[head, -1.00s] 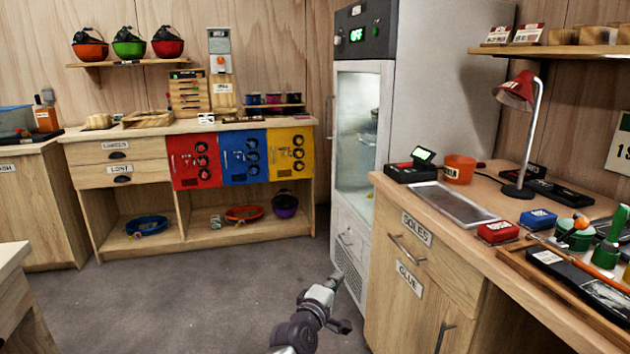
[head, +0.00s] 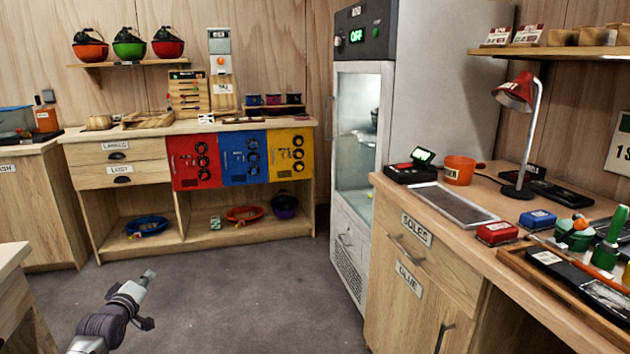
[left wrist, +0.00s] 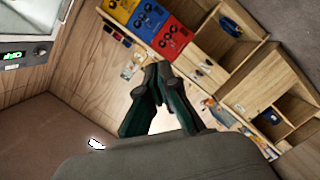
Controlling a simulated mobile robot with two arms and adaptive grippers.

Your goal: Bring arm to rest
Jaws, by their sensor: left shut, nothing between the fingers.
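My left gripper (head: 146,280) is low at the left of the head view, over the bare grey floor, in front of the open-shelved cabinet and apart from it. Its fingers (left wrist: 157,85) show in the left wrist view, shut with nothing between them. No object touches it. My right gripper is in neither view.
A wooden cabinet (head: 120,200) with red, blue and yellow doors stands at the back. A tall fridge (head: 440,90) stands right of it. A workbench (head: 440,215) fills the right side. A table corner (head: 14,256) is at the left edge. The middle floor (head: 240,310) is clear.

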